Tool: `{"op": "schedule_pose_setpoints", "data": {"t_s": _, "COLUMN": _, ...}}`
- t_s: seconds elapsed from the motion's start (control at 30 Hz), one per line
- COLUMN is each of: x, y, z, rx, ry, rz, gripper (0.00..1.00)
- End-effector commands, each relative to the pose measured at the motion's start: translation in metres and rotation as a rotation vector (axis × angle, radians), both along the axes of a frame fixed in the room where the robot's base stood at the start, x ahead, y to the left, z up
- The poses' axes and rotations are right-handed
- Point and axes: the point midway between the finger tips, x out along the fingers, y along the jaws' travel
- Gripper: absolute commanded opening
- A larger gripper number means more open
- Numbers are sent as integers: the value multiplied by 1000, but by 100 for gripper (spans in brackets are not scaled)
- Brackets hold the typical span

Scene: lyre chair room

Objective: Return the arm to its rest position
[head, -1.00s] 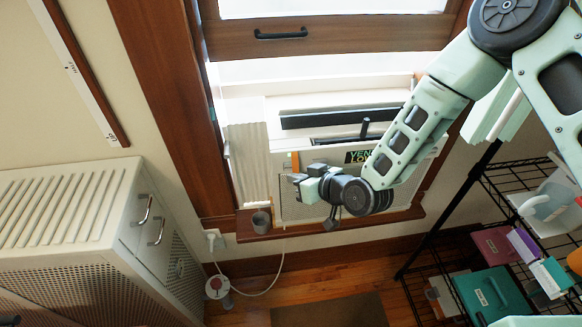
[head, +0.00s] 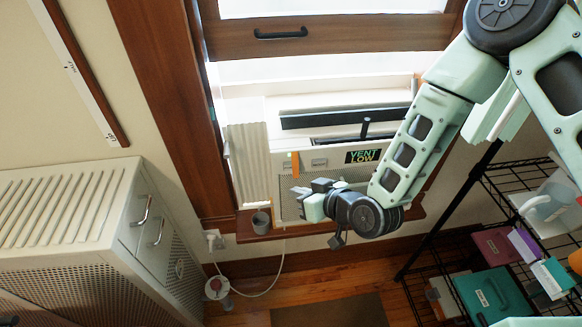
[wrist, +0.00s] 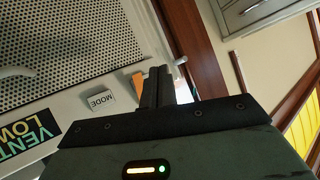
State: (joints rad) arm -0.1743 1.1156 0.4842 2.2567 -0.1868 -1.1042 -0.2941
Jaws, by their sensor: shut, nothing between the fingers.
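My gripper (head: 299,202) is at the end of my pale green arm, in front of the window air conditioner in the head view. Its dark fingers (wrist: 156,86) are together in the wrist view, with nothing between them. The white air conditioner (head: 287,188) has a perforated front, a "VENT LOW" label (head: 362,156) and an orange tab (head: 295,164). In the wrist view the orange tab (wrist: 138,86) shows just left of the fingers, beside a "MODE" button (wrist: 97,100). I cannot tell whether the fingers touch anything.
A grey cup (head: 261,222) stands on the wooden sill left of my gripper. A cream cabinet (head: 70,215) is at the left. A black wire rack (head: 470,215) with boxes and a jug is at the right. The window frame (head: 330,38) is above.

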Motion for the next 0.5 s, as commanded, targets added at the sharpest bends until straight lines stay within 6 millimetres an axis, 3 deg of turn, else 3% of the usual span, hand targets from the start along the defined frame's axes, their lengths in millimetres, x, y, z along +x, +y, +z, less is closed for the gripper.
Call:
{"op": "schedule_pose_setpoints", "data": {"t_s": 0.33, "x": 0, "y": 0, "z": 0, "rx": -1, "ry": 1, "rz": 0, "gripper": 0}}
{"op": "schedule_pose_setpoints", "data": {"t_s": 0.5, "x": -4, "y": 1, "z": 11, "rx": -54, "ry": 32, "rz": 39, "gripper": 0}}
